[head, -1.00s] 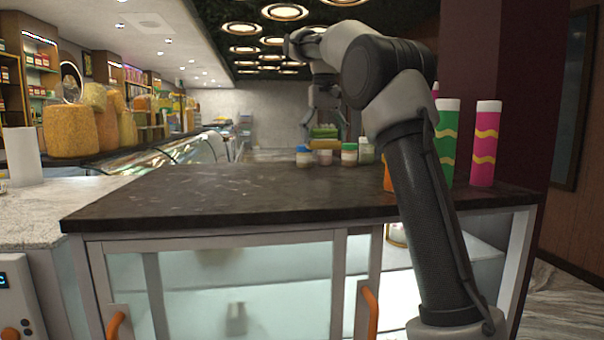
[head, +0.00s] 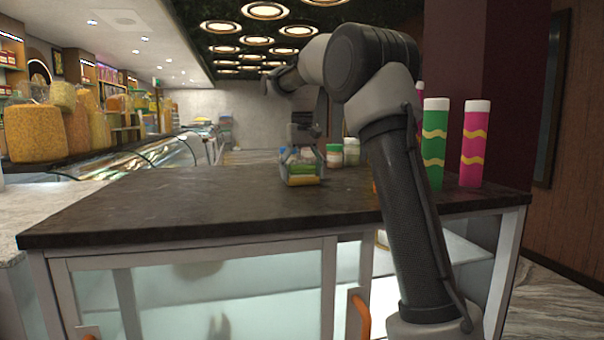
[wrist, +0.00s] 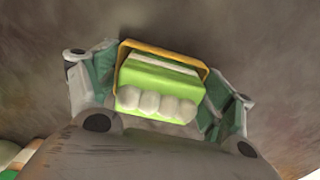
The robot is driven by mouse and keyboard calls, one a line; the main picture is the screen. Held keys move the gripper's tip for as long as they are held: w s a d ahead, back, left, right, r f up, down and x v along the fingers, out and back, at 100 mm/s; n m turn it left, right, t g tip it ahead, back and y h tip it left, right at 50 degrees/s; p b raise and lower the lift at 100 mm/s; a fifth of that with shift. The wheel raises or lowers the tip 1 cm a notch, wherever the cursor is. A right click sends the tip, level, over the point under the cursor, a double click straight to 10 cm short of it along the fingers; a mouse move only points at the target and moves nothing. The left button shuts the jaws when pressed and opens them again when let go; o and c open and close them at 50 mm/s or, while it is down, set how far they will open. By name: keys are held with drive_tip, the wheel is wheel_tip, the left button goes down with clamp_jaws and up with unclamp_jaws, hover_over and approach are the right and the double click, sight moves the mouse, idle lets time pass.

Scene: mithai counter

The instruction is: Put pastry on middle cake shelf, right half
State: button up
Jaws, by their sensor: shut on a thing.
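The pastry (wrist: 160,82) is a green block with a white layer, white round blobs along one side and an orange-yellow edge. My gripper (wrist: 160,92) is shut on it, one finger on each side. In the head view my gripper (head: 301,168) points down with the pastry (head: 302,175) low over the dark counter top; I cannot tell whether it touches. Below the counter top is a cabinet with glass doors (head: 240,295), and a pale shelf (head: 455,260) shows partly behind my arm.
Small jars (head: 351,152) stand behind and right of my gripper. A green tube (head: 434,145) and a pink tube (head: 474,145) stand at the right end. The left part of the dark counter top (head: 150,205) is clear. An orange door handle (head: 360,315) sticks out in front.

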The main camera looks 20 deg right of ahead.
drive_tip(key=o, duration=1)
drive_tip(key=shift+f, duration=0.15)
drive_tip(key=shift+c, duration=0.2)
